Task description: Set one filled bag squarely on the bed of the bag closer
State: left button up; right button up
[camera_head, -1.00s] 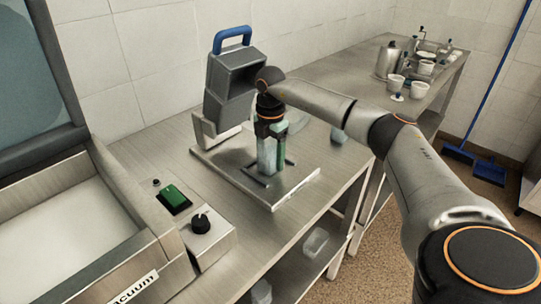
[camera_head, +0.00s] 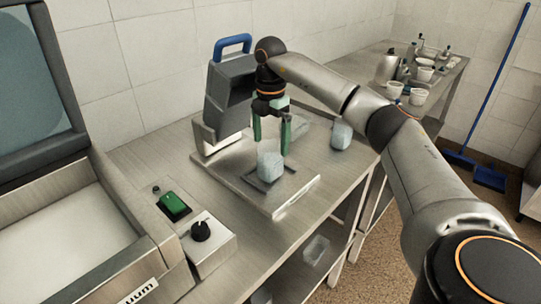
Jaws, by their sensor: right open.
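The bag closer (camera_head: 231,98) is a grey upright head with a blue handle, standing at the back of a flat metal bed (camera_head: 282,200). A pale translucent filled bag (camera_head: 270,168) stands upright on the bed, by a dark frame marked on it. A second pale bag (camera_head: 341,135) stands on the table to the right of the bed. My left gripper is not in view.
White cups (camera_head: 418,96) and a metal jug (camera_head: 387,68) stand on the far table. A blue broom (camera_head: 488,178) leans at the right.

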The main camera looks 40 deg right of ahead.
notch_tip(320, 180, up, 4)
jog(key=shift+r, duration=0.2)
